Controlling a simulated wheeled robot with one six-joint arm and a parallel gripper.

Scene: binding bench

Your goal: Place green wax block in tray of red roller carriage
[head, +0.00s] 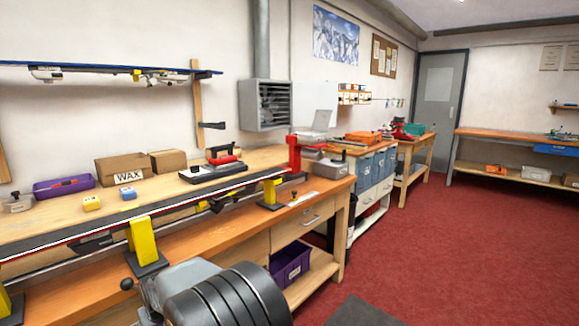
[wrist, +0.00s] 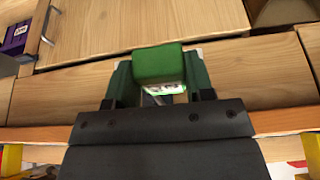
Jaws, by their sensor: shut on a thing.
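The green wax block (wrist: 158,62) is between the fingers of my gripper (wrist: 158,85) in the wrist view. The gripper is shut on it, and a pale printed face shows at its lower edge. The head view shows part of my arm at the bottom, but neither my gripper nor the block can be made out there. A red device (head: 305,148) stands at the right end of the near bench in the head view. I cannot tell whether it is the red roller carriage, and no tray on it is clear.
A ski on yellow vises (head: 143,240) runs along the near bench (head: 270,222). A purple bin (head: 290,262) sits on the lower shelf. Red floor (head: 440,240) is clear at right.

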